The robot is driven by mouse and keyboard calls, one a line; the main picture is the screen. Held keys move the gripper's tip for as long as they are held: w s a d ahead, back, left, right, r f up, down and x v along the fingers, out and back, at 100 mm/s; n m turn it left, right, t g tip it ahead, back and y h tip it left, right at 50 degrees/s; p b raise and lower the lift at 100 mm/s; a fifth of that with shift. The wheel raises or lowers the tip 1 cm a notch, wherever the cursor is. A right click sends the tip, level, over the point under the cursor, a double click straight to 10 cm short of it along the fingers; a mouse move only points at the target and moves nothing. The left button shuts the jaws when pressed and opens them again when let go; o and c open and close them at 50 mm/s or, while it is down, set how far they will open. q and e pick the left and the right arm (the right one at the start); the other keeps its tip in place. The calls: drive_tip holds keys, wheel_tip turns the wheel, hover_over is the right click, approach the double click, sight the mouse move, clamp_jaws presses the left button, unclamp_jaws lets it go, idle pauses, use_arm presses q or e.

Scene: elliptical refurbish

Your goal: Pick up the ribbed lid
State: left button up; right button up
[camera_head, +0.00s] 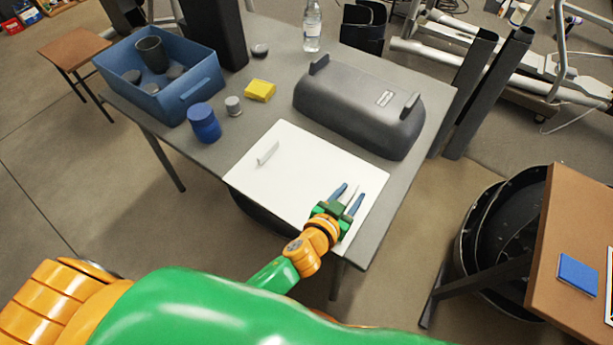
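A flat white lid-like panel (290,180) with two small upright handles lies on the grey table's near side. No ribs can be made out on it at this size. One handle (268,153) stands free at its left; the other is at its right end, between my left gripper's fingers. My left gripper (347,198) has two blue fingers spread on either side of that right handle, with a gap visible, so it looks open around it. The gripper hides part of the panel's right end. My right gripper is not in view.
Behind the panel on the grey table (405,185) lies a dark grey ribless tub (355,105). A blue jar (203,123), a grey cylinder (233,106), a yellow block (260,90), a blue bin (125,75) and a bottle (312,28) stand farther back. A brown table (580,225) is right.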

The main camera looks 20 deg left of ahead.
use_arm(q)
clamp_jaws()
idle(1.2)
